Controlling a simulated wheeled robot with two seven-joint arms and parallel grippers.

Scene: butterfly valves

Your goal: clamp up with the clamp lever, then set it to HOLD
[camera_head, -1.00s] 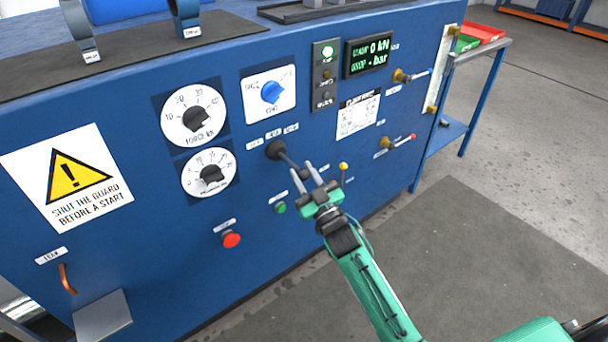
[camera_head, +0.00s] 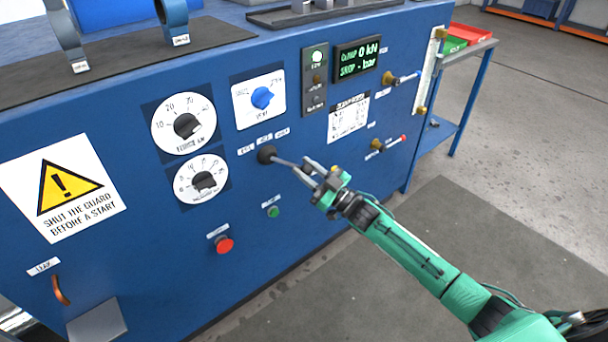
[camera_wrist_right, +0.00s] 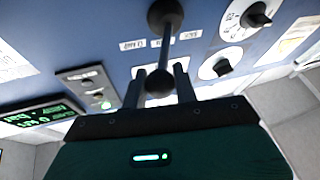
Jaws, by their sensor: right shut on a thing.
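The clamp lever (camera_head: 284,162) sticks out from the blue panel on a round black hub, under a row of three small labels (camera_head: 265,141). In the head view its rod slants right and slightly down into my right gripper (camera_head: 310,172). In the right wrist view the lever (camera_wrist_right: 166,48) ends in a black ball knob (camera_wrist_right: 160,82), which sits between the fingers of my right gripper (camera_wrist_right: 160,86). That gripper is shut on the lever near its knob. The label words are too small to read surely. My left gripper is not in view.
The display (camera_head: 357,60) reads 0 kN for the clamp. A lit lamp (camera_head: 318,57) stands beside it. A red button (camera_head: 224,245), a green button (camera_head: 273,212) and a blue knob (camera_head: 262,97) are around the lever. Two brass-ended handles are on the right.

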